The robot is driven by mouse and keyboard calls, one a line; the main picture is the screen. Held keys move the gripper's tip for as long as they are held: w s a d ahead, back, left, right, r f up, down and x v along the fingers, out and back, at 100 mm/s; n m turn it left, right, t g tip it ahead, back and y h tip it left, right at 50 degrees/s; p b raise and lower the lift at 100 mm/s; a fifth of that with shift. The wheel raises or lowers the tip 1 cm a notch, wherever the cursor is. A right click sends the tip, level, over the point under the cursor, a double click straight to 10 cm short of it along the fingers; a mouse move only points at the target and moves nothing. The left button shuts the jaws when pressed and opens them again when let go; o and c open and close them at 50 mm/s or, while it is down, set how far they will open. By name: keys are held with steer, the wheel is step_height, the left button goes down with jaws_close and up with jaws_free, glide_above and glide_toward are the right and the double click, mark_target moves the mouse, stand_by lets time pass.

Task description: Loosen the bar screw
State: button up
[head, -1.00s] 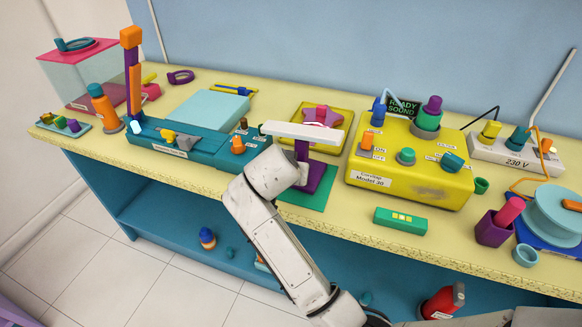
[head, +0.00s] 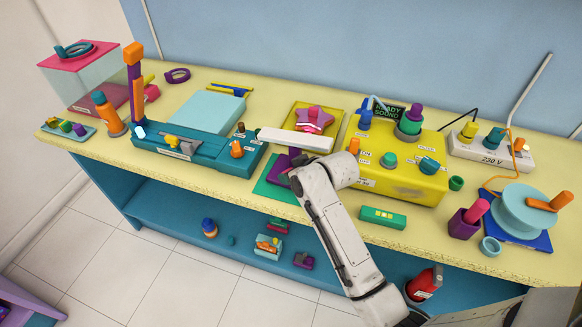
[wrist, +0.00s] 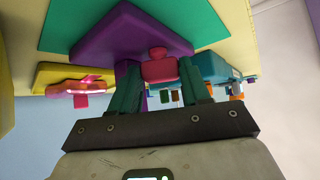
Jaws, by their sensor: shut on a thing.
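The stand has a white bar (head: 296,139) on top of a purple post, on a green mat (head: 268,185). In the wrist view, which looks inverted, the purple base (wrist: 105,38) sits on the green mat. A red knob (wrist: 158,70), which looks like the bar screw, is at the stand. My gripper (wrist: 159,78) has its two teal fingers on either side of this knob and is shut on it. In the head view my pale arm covers the fingers and the knob at the right of the stand.
A pink star (head: 314,117) lies on a yellow tray behind the stand. A yellow device (head: 400,181) stands close to the right, and a teal device (head: 205,148) to the left. A green block (head: 383,217) lies near the table's front edge.

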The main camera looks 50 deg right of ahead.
steer(key=shift+d+r+n+y+p, duration=0.1)
steer(key=shift+d+n+y+p, duration=0.05)
steer(key=shift+n+y+p, duration=0.35)
steer(key=shift+n, duration=0.3)
steer(key=o, duration=1.1)
steer(key=shift+c, duration=0.2)
steer(key=shift+f+b, duration=0.25)
steer(key=shift+b, duration=0.05)
